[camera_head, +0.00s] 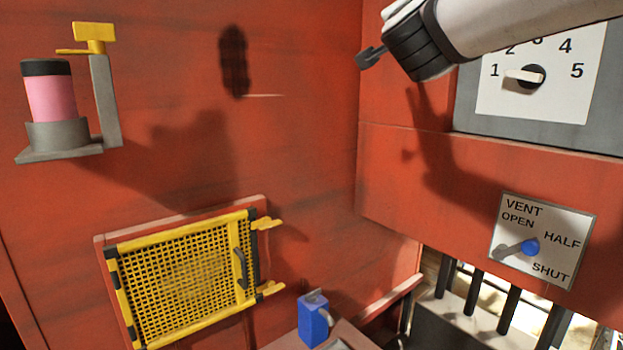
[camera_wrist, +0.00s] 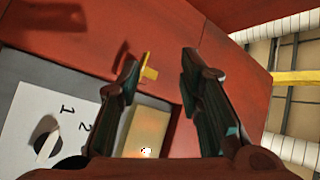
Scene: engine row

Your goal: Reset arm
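My gripper (camera_head: 371,57) is at the upper middle of the head view, held up in front of the red walls, left of the numbered dial plate (camera_head: 548,100). In the wrist view my gripper (camera_wrist: 160,68) has its two dark fingers well apart, with nothing held between them. The dial's pale knob (camera_head: 524,75) points left toward 1. The same knob (camera_wrist: 47,147) shows at the lower left of the wrist view. The fingers appear clear of the dial.
A vent plate (camera_head: 510,265) with a blue-knobbed lever (camera_head: 530,247) is lower right. A yellow mesh panel (camera_head: 180,280) is lower left. A pink cylinder (camera_head: 50,98) sits in a grey bracket (camera_head: 104,100) under a yellow lever (camera_head: 93,36). A blue container (camera_head: 312,325) stands below.

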